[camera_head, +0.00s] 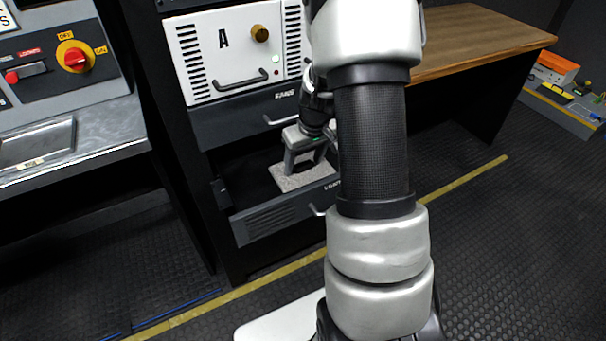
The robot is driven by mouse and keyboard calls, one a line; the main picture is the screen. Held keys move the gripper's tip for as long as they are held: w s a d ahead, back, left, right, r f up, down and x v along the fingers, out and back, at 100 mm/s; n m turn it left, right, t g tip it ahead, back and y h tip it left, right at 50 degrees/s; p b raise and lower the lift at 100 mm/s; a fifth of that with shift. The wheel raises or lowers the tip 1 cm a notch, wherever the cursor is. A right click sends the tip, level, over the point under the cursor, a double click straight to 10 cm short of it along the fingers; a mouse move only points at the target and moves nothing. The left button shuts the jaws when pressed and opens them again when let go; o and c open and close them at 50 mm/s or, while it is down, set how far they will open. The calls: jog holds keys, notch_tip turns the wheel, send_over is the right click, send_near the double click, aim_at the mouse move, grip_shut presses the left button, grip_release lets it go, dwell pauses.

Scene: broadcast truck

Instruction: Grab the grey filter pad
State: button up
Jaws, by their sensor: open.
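The grey filter pad (288,181) is a flat, speckled light-grey slab. It lies in the dark open drawer (275,219) low in the equipment rack, behind the drawer's vented front. My gripper (307,168) is over the pad and points down at it, with its fingers apart. The fingertips are at or very close to the pad; I cannot tell whether they touch it. My arm hides part of the gripper and the right side of the drawer.
A grey console (75,130) with a red rotary switch (75,57) stands at the left. A wooden desk (475,38) is at the right. The floor (500,215) at the right is clear.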

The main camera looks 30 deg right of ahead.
jog(key=shift+c, duration=0.2)
jog(key=c, duration=1.1)
jog(key=shift+r, duration=0.15)
